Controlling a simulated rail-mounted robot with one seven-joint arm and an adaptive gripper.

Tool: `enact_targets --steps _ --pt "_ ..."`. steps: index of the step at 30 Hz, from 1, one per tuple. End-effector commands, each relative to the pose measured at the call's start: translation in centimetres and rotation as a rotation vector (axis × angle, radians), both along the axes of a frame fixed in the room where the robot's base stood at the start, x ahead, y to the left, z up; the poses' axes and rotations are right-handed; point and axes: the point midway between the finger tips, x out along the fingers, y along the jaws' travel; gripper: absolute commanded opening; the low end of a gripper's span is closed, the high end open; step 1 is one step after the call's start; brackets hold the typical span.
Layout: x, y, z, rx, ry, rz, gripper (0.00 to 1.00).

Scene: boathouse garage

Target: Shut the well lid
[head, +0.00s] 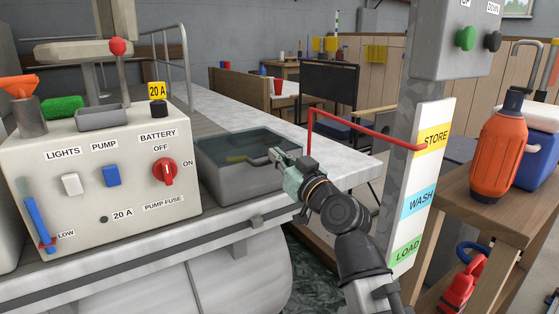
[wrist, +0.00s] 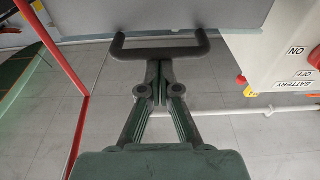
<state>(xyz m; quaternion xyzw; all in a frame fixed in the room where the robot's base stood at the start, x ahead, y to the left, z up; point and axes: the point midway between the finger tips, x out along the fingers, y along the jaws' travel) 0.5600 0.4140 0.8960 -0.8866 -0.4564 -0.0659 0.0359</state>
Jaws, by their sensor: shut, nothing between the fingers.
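The well (head: 240,182) is a grey box set in the counter, right of the switch panel. A smoky, see-through lid (head: 235,145) shows across its top, with something yellowish visible below. I cannot tell whether the lid lies fully flat. A bar handle (head: 258,160) is at the lid's right side; in the wrist view the dark handle (wrist: 125,52) juts from a grey panel (wrist: 170,18). My gripper (head: 280,156) is shut and empty at the handle. In the wrist view its fingertips (wrist: 158,65) are at the handle's crossbar; touching or just apart, I cannot tell.
The switch panel (head: 95,165) with a red battery knob (head: 165,172) stands close on the left. A red bar (head: 350,125) reaches from the post (head: 428,180) on the right, near my arm. A wooden bench (head: 480,195) holds an orange flask (head: 500,150).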

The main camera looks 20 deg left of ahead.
Motion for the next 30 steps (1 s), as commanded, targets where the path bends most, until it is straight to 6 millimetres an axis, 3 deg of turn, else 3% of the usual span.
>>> enact_targets --steps 7,13,15,21,30 --pt "-0.1 -0.2 1.3 0.0 -0.001 -0.001 0.0" --pt "-0.3 -0.8 4.8 0.0 -0.001 -0.003 0.0" --pt "-1.5 -2.3 3.0 -0.002 0.001 -0.006 0.0" --pt "-3.3 -4.9 0.5 0.001 -0.002 -0.004 0.0" --pt "-4.5 -6.7 -0.8 0.001 -0.002 -0.003 0.0"
